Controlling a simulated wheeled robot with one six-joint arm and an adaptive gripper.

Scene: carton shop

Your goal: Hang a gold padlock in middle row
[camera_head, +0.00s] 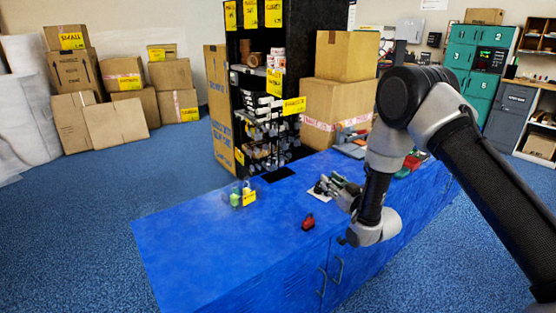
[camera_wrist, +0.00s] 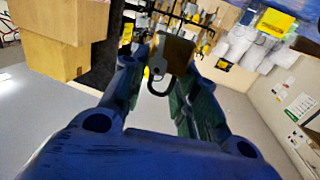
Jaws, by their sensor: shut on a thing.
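My gripper (camera_wrist: 166,66) is shut on a gold padlock (camera_wrist: 178,50), with the dark shackle toward the camera in the wrist view. In the head view my gripper (camera_head: 338,187) is above the blue counter (camera_head: 195,245); I cannot make out the held padlock there. The black rack (camera_head: 247,48) stands behind the counter, left of my gripper, with several rows of hooks and small hanging items. Its hooks also show blurred beyond the padlock in the wrist view. The padlock is apart from the rack. Which row is the middle one is hard to tell.
Small green and yellow padlocks (camera_head: 241,197) stand on the counter, and a red item (camera_head: 308,222) lies nearer my arm. Large cartons (camera_head: 338,105) are stacked right of the rack. The counter's left part is clear.

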